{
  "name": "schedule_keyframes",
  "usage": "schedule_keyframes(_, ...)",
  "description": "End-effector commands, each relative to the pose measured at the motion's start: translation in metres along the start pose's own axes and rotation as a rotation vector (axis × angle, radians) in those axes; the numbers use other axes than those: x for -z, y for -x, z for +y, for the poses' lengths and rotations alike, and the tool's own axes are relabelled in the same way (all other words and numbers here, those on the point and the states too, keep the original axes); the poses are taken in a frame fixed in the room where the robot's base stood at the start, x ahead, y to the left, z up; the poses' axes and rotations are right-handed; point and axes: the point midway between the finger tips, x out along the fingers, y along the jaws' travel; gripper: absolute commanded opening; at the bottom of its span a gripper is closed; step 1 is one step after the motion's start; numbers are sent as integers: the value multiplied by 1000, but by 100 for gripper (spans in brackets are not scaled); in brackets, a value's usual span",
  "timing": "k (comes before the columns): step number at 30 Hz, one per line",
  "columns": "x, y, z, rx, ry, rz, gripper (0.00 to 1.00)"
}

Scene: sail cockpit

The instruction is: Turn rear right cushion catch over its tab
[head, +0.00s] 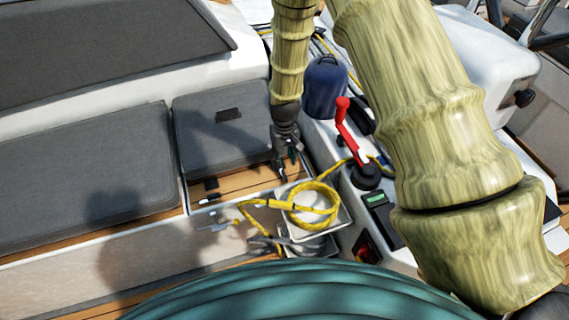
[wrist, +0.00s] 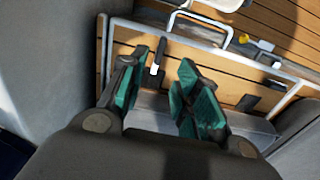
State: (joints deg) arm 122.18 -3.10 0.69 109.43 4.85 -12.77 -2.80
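My gripper (head: 285,170) hangs at the right end of the smaller grey cushion (head: 222,130). In the wrist view its green-padded fingers (wrist: 160,88) stand apart, with nothing clearly held between them. A slim dark catch with a white end (wrist: 156,60) shows between and beyond the fingertips, over the wooden slats. I cannot tell if it touches a finger. Another dark piece (wrist: 247,102) lies on the slats to the right. In the head view a small dark piece (head: 211,184) lies on the wood by the cushion's front edge. Which piece is the tab is unclear.
A white bin (head: 341,220) with a coiled yellow rope (head: 315,205) stands just in front of my gripper. A red-handled lever (head: 345,130) and a blue bag (head: 324,88) are to the right. A larger grey cushion (head: 80,160) lies left.

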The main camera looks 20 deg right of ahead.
Motion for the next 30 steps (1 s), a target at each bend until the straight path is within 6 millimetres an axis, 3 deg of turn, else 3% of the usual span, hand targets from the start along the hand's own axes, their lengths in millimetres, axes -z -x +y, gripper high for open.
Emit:
schedule_keyframes(7, 1, 22, 0, 0, 0, 2, 32)
schedule_keyframes(26, 0, 26, 0, 0, 0, 1, 32)
schedule_keyframes(30, 1, 36, 0, 0, 0, 1, 32)
